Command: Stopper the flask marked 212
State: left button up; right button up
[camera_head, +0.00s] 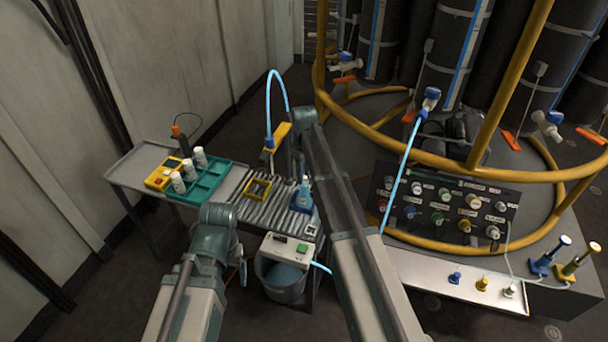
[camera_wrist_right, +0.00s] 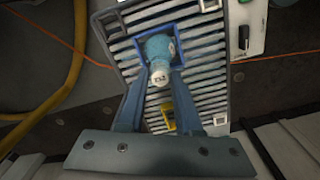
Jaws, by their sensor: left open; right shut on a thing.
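A light blue flask (camera_head: 304,192) stands in a blue square holder (camera_head: 300,207) on the ribbed grey rack; it also shows in the right wrist view (camera_wrist_right: 158,47). My right gripper (camera_wrist_right: 160,76) is shut on a small white stopper-like piece (camera_wrist_right: 160,77) with dark marks too small to read surely. This piece overlaps the flask in the wrist view; I cannot tell whether they touch. In the head view my right arm hides most of its gripper. My left gripper (camera_head: 241,266) is open, low in front of the rack and apart from the flask. No 212 is legible on the flask.
A teal tray (camera_head: 222,178) with several white bottles (camera_head: 199,156) and a yellow device (camera_head: 160,175) is at left. An empty yellow frame (camera_head: 258,188) sits on the rack. Yellow rails (camera_head: 440,245) ring the right side.

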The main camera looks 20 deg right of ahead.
jog(key=shift+f+b, duration=0.35)
jog(key=o, duration=1.6)
jog(key=shift+c, duration=0.2)
jog(key=shift+r, duration=0.1)
jog(key=shift+r+p, duration=3)
jog(key=shift+p, duration=0.1)
grip_shut()
